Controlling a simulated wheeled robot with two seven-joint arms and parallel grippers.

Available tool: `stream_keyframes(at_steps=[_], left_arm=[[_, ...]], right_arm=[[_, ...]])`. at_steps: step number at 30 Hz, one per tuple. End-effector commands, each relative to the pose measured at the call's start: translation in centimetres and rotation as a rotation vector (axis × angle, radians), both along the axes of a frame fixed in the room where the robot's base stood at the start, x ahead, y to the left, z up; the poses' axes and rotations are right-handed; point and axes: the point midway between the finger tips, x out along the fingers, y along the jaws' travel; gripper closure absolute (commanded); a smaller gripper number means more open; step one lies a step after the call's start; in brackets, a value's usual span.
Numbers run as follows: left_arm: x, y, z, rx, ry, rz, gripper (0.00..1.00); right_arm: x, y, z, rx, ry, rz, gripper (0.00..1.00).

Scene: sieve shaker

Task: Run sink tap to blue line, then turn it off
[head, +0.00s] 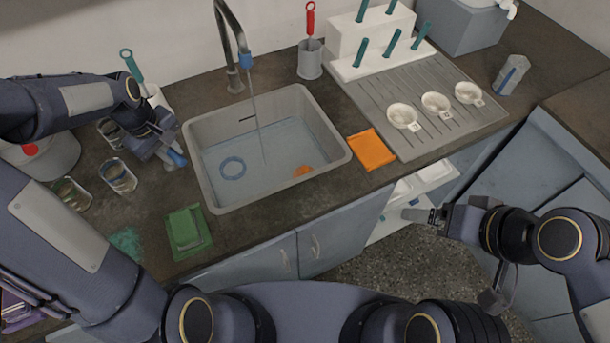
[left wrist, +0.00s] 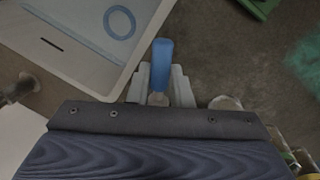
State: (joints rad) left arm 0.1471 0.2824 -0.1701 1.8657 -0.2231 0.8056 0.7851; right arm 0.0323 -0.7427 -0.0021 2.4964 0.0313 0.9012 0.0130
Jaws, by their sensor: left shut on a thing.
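The grey sink (head: 200,145) holds shallow bluish water (head: 255,150). A thin stream (head: 258,120) runs into it from the blue-tipped tap (head: 228,30). In the left wrist view, a pale blue line (left wrist: 75,30) runs along the inside of the sink; the water's height against it is hard to tell. My left gripper (head: 172,153), left of the sink, is shut on a blue handle (head: 178,158), which also shows between the fingers in the left wrist view (left wrist: 162,62). My right gripper (head: 425,215) is over the floor, right of the sink; its finger gap is unclear.
A blue ring (head: 232,168) and an orange object (head: 302,171) are in the sink. Glass jars (head: 117,176) stand close to my left gripper. A green sponge tray (head: 187,231) and orange cloth (head: 371,150) flank the sink. A drainer (head: 440,90) holds white cups.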

Motion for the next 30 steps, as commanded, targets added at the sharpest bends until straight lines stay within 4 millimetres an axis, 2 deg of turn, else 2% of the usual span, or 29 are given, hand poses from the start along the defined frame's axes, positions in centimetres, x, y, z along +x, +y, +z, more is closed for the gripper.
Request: stream_keyframes(at_steps=[19, 30], left_arm=[[-1.4, 2.1, 0.1, 0.003, -0.004, -0.482, 1.00], [-1.5, 2.2, 0.1, 0.005, -0.004, -0.509, 1.00]], right_arm=[[0.0, 0.0, 0.1, 0.000, 0.000, 0.000, 0.12], [0.0, 0.0, 0.1, 0.000, 0.000, 0.000, 0.12]])
